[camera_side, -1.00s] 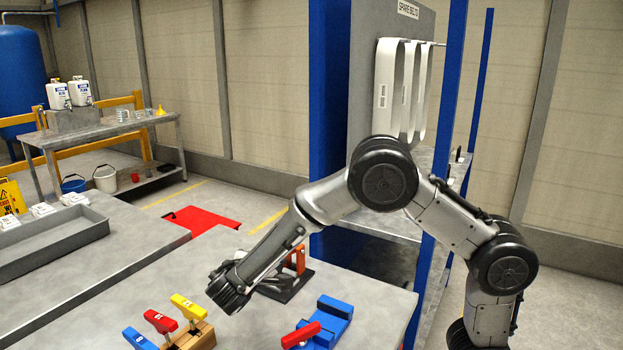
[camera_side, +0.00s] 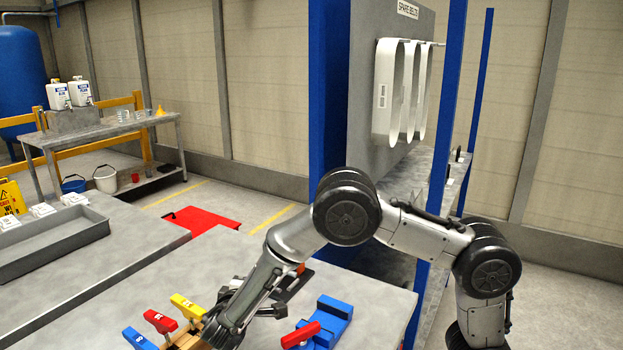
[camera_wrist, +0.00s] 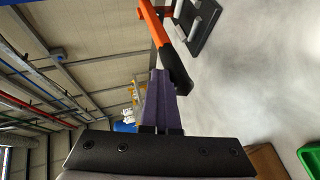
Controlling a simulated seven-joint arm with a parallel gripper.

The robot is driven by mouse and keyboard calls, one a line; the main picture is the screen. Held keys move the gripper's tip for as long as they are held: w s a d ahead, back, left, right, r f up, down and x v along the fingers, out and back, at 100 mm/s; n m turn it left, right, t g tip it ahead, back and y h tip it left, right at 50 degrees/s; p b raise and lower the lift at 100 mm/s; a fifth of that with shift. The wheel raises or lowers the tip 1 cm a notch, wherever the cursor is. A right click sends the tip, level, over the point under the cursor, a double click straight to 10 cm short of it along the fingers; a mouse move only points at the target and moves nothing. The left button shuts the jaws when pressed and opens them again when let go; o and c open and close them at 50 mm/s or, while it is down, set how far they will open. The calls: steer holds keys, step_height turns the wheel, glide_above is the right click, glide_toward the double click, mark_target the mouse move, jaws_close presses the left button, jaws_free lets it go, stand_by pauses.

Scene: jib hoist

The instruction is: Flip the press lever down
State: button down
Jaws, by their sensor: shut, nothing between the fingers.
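The press lever (camera_wrist: 167,38) is an orange arm with a black handle, on a dark base plate (camera_wrist: 205,28) in the wrist view. In the side view only bits of its orange part (camera_side: 300,269) show behind my arm. My gripper (camera_wrist: 158,76) is shut and empty. Its fingertips overlap the black handle near its end in the wrist view, on the ceiling side of it. I cannot tell whether they touch. In the side view the fingertips are hard to make out among dark parts beside the wooden block.
A wooden block (camera_side: 190,338) with blue, red and yellow T-handles stands close to my wrist. A blue fixture with a red lever (camera_side: 301,335) stands to the right. A grey tray (camera_side: 55,243) lies at the left. The table's middle left is bare.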

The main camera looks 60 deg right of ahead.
steer(key=shift+s+f, duration=0.15)
steer(key=shift+f, duration=0.35)
steer(key=s+a+r, duration=0.5)
steer(key=a+r, duration=0.2)
steer(key=a, duration=0.1)
steer(key=shift+s+a+r, duration=0.2)
steer(key=shift+r, duration=0.1)
